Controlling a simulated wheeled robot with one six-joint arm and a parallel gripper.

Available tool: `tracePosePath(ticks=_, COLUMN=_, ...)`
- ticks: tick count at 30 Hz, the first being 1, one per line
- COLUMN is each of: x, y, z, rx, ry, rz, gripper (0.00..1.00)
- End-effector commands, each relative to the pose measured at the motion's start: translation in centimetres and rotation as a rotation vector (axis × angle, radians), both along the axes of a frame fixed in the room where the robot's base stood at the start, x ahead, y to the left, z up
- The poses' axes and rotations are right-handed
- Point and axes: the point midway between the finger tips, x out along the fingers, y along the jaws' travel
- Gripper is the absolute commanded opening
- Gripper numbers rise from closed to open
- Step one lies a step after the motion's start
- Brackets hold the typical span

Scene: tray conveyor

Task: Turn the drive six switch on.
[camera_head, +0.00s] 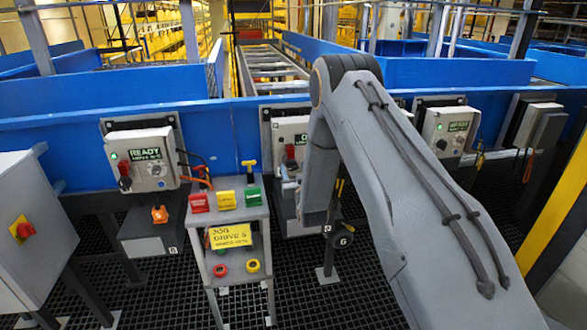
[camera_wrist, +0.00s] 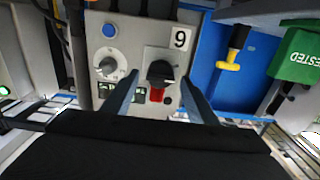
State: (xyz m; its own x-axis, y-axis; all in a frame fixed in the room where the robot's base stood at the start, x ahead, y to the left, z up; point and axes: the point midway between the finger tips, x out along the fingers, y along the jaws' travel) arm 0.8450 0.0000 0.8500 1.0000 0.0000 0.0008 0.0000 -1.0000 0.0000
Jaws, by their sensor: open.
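The drive six switch (camera_wrist: 160,73) is a black rotary knob with a red part beside it, on a grey box (camera_wrist: 148,30). The wrist view is upside down, so the box's label (camera_wrist: 180,39) looks like a 9. My gripper (camera_wrist: 160,76) is open, with one finger on each side of the knob in the picture. I cannot tell whether either finger touches it. In the head view the same box (camera_head: 282,130) stands in the middle, partly hidden by my arm, with the red-and-black switch (camera_head: 290,158) showing at its edge.
A white dial (camera_wrist: 107,67) and a blue button (camera_wrist: 109,31) share the panel. A stand (camera_head: 236,215) with red, yellow and green cards is left of the box. Similar drive boxes stand left (camera_head: 142,160) and right (camera_head: 447,130) along the blue conveyor wall (camera_head: 225,120).

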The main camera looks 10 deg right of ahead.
Motion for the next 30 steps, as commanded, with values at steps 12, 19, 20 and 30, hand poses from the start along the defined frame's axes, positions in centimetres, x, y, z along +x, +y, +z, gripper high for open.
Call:
tracePosePath(ticks=12, x=0.66, y=0.00, z=-0.04, rx=0.000, ry=0.001, rz=0.000, gripper=0.46)
tracePosePath(ticks=19, x=0.65, y=0.00, z=-0.03, rx=0.000, ry=0.001, rz=0.000, gripper=0.12)
tracePosePath(ticks=20, x=0.65, y=0.00, z=-0.03, rx=0.000, ry=0.001, rz=0.000, gripper=0.12)
tracePosePath(ticks=30, x=0.67, y=-0.04, z=-0.06, rx=0.073, ry=0.000, rz=0.000, gripper=0.12)
